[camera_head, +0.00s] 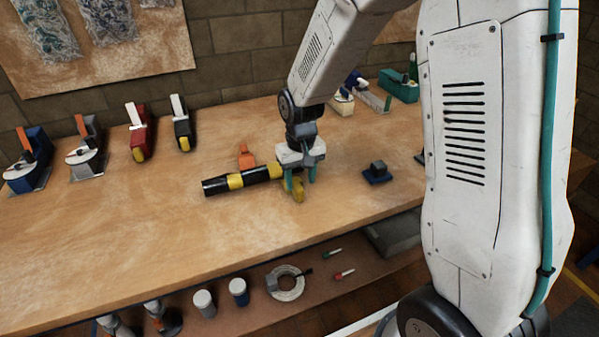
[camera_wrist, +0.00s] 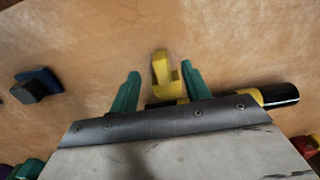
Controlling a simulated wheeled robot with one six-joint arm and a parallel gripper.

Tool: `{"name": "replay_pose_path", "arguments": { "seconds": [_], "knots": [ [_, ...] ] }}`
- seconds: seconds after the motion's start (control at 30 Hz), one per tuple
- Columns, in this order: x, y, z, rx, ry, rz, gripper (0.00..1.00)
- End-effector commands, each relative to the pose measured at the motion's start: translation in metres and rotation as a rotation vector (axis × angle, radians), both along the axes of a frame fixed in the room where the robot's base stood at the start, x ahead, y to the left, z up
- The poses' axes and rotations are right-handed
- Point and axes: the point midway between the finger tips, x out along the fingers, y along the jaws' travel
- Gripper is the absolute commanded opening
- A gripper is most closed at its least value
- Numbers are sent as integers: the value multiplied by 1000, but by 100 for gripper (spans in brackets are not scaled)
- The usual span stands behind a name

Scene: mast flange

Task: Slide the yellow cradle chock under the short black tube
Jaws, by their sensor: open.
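The short black tube (camera_head: 212,187) with yellow bands lies on the wooden workbench. Its right end reaches my gripper (camera_head: 300,179). In the wrist view its black end (camera_wrist: 281,95) shows at the right, and my gripper body hides much of the rest. The yellow cradle chock (camera_head: 298,193) is on the bench at the tube's right end, below my gripper. In the wrist view the chock (camera_wrist: 164,78) stands between the two green fingers of my gripper (camera_wrist: 160,88), closer to the right finger. The fingers are open. I cannot tell whether the chock touches the tube.
An orange block (camera_head: 246,158) stands just behind the tube. A dark blue block (camera_head: 376,174) sits to the right; it also shows at the left of the wrist view (camera_wrist: 38,84). Several tools line the back of the bench. The front left of the bench (camera_head: 120,230) is clear.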

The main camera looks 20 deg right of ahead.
Motion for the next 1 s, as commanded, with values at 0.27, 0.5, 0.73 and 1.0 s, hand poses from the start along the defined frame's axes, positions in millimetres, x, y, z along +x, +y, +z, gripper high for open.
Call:
{"name": "replay_pose_path", "arguments": {
  "seconds": [0.27, 0.5, 0.73, 1.0],
  "knots": [
    [-1, 1, -41, 0, 5, 2, 47],
    [-1, 3, -53, 0, 3, 5, 47],
    [-1, 3, -53, 0, 2, 5, 42],
    [-1, 3, -53, 0, 2, 5, 0]
  ]
}}
